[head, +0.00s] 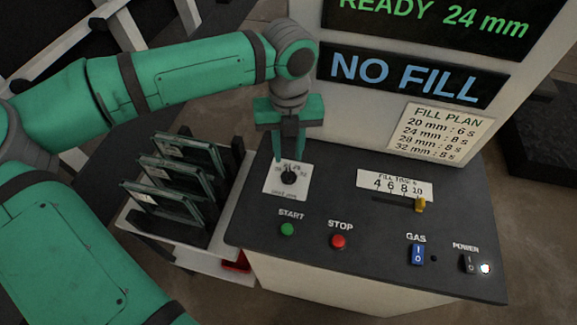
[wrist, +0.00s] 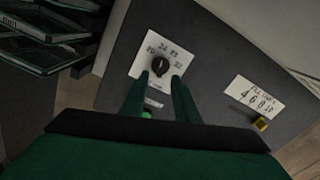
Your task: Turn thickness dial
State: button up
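The thickness dial (head: 289,177) is a black round knob on a white scale plate (head: 277,188) at the upper left of the dark control panel. In the wrist view the dial (wrist: 160,66) sits just beyond my fingertips, with a pale pointer mark on it and numbers around it. My gripper (head: 290,158) points down over the dial. Its two green fingers are apart with a gap between them, and they also show in the wrist view (wrist: 159,80). No contact with the dial is clear. A display above reads "READY 24 mm" (head: 432,18).
The panel holds a green START button (head: 288,230), a red STOP button (head: 338,241), a yellow fill-time slider (head: 420,205), a blue GAS switch (head: 417,254) and a POWER switch (head: 467,264). A rack of glass panes (head: 175,180) stands left of the panel. A "NO FILL" sign (head: 410,77) is behind.

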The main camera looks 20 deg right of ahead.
aim_at(289, 172)
notch_tip(289, 172, down, 7)
jog(key=shift+f, duration=0.15)
dwell(0.4)
grip_shut()
